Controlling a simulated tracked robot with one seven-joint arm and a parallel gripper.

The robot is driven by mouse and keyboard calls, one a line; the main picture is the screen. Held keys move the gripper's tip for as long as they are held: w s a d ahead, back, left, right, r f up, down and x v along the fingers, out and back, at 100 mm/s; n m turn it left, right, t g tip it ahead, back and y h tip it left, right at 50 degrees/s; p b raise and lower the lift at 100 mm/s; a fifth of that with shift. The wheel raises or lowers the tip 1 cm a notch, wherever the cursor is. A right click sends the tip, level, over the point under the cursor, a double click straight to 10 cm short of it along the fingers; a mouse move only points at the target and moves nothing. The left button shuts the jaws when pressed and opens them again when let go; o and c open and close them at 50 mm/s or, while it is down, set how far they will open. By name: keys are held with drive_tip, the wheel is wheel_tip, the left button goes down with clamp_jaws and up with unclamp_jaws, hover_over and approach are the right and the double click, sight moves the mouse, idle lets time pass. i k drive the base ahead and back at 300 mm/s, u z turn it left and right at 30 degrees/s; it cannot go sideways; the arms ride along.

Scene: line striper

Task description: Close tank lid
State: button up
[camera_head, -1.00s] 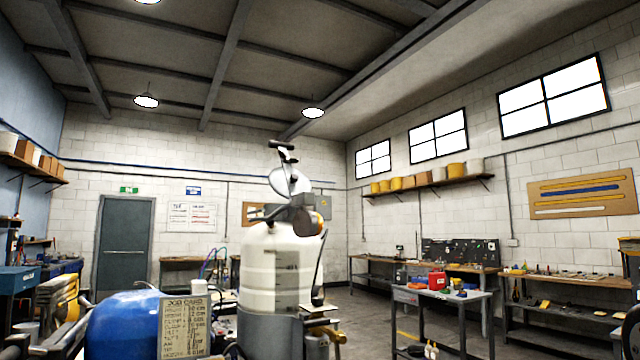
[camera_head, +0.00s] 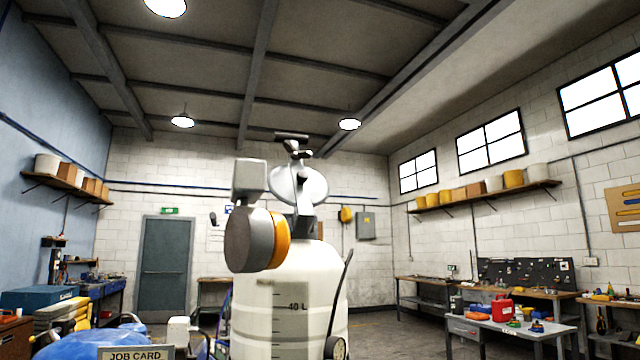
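The white tank (camera_head: 285,300), marked "40 L", stands upright in the lower middle, its base below the picture. A pale round lid (camera_head: 312,187) stands steeply raised above the tank's top, so the tank is open. My arm's grey and orange joint hides part of the tank's upper left and the lid's lower left. A small dark piece at the lid's upper edge looks like my gripper (camera_head: 296,148). It is close to the lid, but I cannot tell whether they touch. Its fingers are too small to show open or shut.
A blue rounded body (camera_head: 90,345) with a job card (camera_head: 137,353) is at the lower left. A grey work table (camera_head: 510,333) with a red can stands at right.

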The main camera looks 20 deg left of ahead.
sight(297, 185)
drive_tip(key=z, duration=0.95)
drive_tip(key=i, duration=0.1)
drive_tip(key=u, duration=2.1)
drive_tip(key=k, duration=0.55)
drive_tip(key=u, duration=0.2)
drive_tip(key=i, duration=0.55)
drive_tip(key=z, duration=0.1)
